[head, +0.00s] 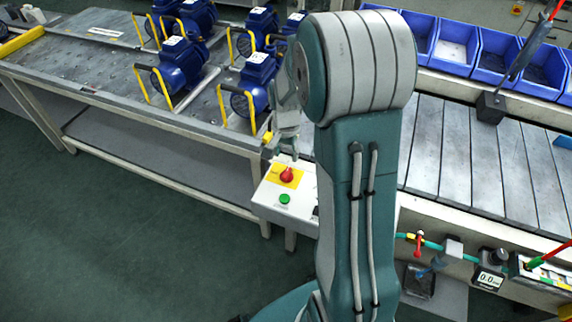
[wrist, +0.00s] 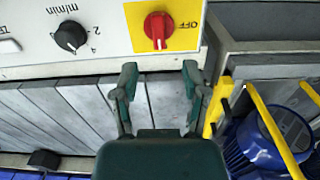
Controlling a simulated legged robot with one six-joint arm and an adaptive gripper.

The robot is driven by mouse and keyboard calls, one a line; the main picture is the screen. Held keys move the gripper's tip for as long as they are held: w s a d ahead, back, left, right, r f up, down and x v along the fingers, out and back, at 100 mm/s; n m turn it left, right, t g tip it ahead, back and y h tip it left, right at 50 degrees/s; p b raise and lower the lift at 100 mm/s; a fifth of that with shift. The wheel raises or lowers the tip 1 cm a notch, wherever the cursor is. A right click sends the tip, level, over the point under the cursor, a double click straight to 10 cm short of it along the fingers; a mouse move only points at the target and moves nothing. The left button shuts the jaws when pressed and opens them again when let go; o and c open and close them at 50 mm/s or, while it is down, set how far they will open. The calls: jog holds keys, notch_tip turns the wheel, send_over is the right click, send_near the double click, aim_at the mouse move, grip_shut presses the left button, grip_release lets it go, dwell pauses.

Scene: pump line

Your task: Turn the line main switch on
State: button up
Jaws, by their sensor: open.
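The line main switch is a red rotary knob (wrist: 157,28) on a yellow plate marked OFF in the wrist view. A small pale mark shows at the knob's lower end. In the head view the red knob (head: 287,175) sits on the white control box (head: 267,195). My gripper (wrist: 158,76) is open and empty, its two fingertips apart and below the knob in the wrist picture, not around it. In the head view my gripper (head: 286,145) is just above the yellow plate, partly hidden behind my arm.
A green button (head: 285,198) is beside the switch. A black dial (wrist: 70,36) marked min is on the same panel. Blue pumps with yellow handles (head: 183,62) stand on the left table. A slatted conveyor (head: 470,155) and blue bins (head: 497,57) are at right.

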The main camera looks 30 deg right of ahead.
jog(key=shift+r, duration=1.95)
jog(key=s+a+r+n+t, duration=0.2)
jog(key=s+a+r+n, duration=0.3)
jog(key=s+r, duration=0.3)
jog(key=s+a+r+n+t, duration=0.3)
jog(key=s+a+r+n, duration=0.2)
jog(key=s, duration=0.6)
notch_tip(320, 180, up, 3)
jog(key=a, duration=0.2)
jog(key=shift+a+n+t, duration=0.3)
jog(key=shift+a, duration=0.05)
jog(key=shift+d+f, duration=0.1)
